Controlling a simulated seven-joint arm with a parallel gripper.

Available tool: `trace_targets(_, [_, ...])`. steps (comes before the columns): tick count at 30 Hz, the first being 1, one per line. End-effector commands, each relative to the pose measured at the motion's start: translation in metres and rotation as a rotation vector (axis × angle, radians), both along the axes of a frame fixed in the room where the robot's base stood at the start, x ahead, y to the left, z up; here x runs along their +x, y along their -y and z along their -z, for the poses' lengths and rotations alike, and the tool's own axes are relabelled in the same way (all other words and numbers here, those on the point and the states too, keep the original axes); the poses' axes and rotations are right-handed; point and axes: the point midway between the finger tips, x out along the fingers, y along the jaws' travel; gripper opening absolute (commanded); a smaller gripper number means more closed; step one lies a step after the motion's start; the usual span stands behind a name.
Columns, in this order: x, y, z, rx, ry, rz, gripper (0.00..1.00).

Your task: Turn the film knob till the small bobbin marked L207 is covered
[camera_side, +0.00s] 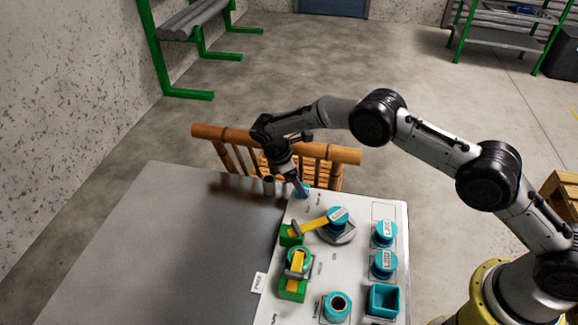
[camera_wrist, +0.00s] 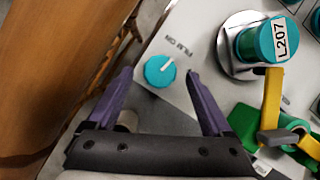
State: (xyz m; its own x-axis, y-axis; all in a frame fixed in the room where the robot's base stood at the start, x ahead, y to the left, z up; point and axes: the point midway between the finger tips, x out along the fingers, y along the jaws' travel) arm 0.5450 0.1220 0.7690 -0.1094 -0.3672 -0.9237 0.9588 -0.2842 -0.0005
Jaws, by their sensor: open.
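The film knob (camera_wrist: 158,71) is a round teal dial with a white pointer mark, beside the printed words FILM ON in the wrist view. In the side view the knob (camera_side: 304,191) shows at the panel's far edge. My gripper (camera_wrist: 159,74) is open, its purple fingertips on either side of the knob in the picture; I cannot tell if they touch it. In the side view my gripper (camera_side: 300,190) points down at the knob. The small teal bobbin marked L207 (camera_wrist: 265,42) stands on a round grey plate, its label bare. It also shows in the side view (camera_side: 338,216).
A yellow arm (camera_wrist: 271,92) runs from beside L207 to green blocks (camera_side: 292,289). Two labelled teal bobbins (camera_side: 384,234), a teal box (camera_side: 383,301) and a teal spool (camera_side: 337,306) stand on the white panel. A wooden chair (camera_side: 235,137) stands behind the table. The grey table (camera_side: 165,250) is clear on the left.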

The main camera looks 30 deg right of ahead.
Motion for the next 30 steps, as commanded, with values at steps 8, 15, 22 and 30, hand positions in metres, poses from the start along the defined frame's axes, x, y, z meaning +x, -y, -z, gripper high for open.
trace_targets(8, [0.008,-0.023,-0.056,0.002,0.006,-0.002,0.85])
trace_targets(15, [0.012,-0.039,-0.095,0.002,0.004,-0.001,0.85])
trace_targets(22, [0.013,-0.045,-0.111,0.001,0.001,-0.001,0.85])
trace_targets(30, [0.013,-0.045,-0.113,0.001,0.001,-0.001,0.85])
